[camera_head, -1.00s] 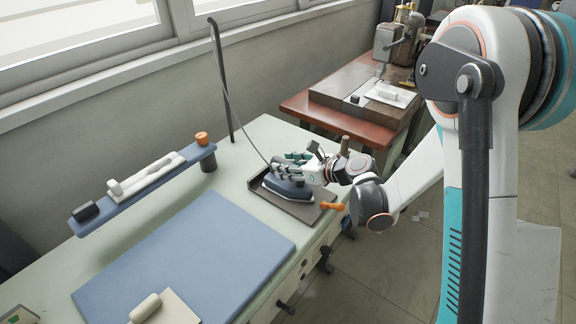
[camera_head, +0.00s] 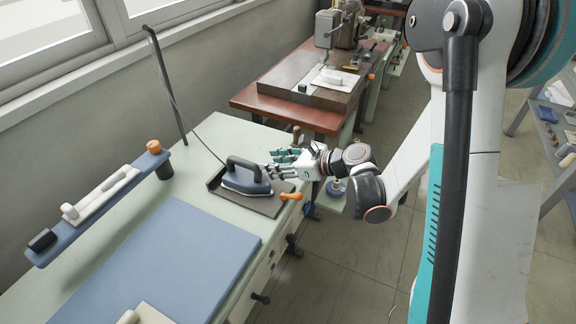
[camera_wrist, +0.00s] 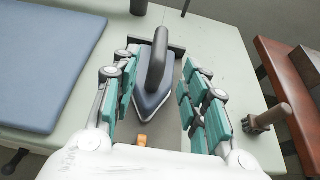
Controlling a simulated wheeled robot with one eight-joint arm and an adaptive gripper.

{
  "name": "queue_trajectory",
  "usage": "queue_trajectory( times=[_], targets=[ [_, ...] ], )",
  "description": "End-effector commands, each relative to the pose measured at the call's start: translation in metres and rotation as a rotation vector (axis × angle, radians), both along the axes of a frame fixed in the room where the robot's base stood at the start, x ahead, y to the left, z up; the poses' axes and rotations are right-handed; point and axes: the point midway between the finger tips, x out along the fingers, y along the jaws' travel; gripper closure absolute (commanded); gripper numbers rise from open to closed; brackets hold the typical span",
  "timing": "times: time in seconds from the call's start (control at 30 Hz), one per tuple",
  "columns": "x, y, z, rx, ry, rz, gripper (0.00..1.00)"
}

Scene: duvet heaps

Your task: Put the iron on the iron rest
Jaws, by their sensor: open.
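The iron (camera_head: 245,178), blue-grey with a black handle, sits upright on the dark iron rest (camera_head: 266,206) at the right end of the pale green table. Its cord rises from it to a tall black pole. My gripper (camera_head: 272,165) is at the iron's right side, open and apart from it. In the wrist view, the iron (camera_wrist: 152,88) and the rest (camera_wrist: 176,52) lie beyond and between my spread teal fingers (camera_wrist: 158,98), which do not grip it.
A blue pad (camera_head: 165,260) covers the table's front part. A blue shelf (camera_head: 105,205) with small white and black items stands along the wall. An orange knob (camera_head: 291,196) is at the rest's right edge. A red-brown sewing table (camera_head: 285,112) stands behind.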

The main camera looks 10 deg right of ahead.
Motion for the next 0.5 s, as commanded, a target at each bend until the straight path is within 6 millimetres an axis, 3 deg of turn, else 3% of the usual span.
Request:
queue_trajectory(
  times=[0.23,0.5],
  targets=[
    [-0.006,-0.001,0.012,-0.102,-0.056,0.036,0.59],
    [-0.04,-0.009,0.05,-0.521,-0.279,0.221,0.59]
  ],
)
